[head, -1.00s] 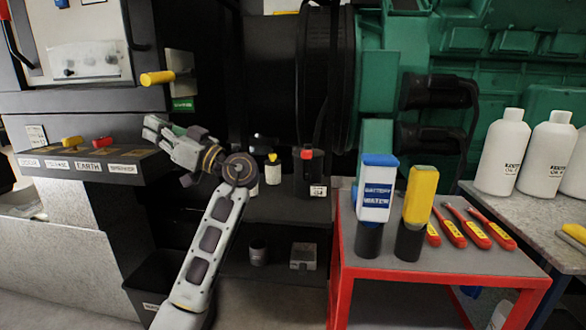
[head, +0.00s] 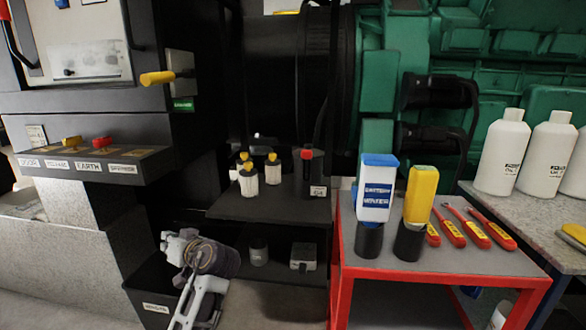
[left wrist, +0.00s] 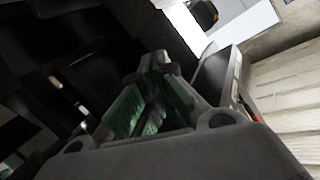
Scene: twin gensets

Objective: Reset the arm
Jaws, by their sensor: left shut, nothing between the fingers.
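My left gripper (head: 178,240) is low at the lower left of the head view, in front of the black bin (head: 150,290) under the labelled shelf. It is shut and empty. In the left wrist view its fingers (left wrist: 158,62), with green inner pads, come together at the tips. My left arm comes up from the bottom edge, bent at the wrist. My right gripper is not in view.
A labelled shelf (head: 95,166) with yellow and red pieces is above my left gripper. A dark rack (head: 270,205) with several small bottles stands mid-view. A red-framed table (head: 440,265) at right holds a battery water bottle (head: 376,190), a yellow bottle (head: 420,195) and red-handled tools.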

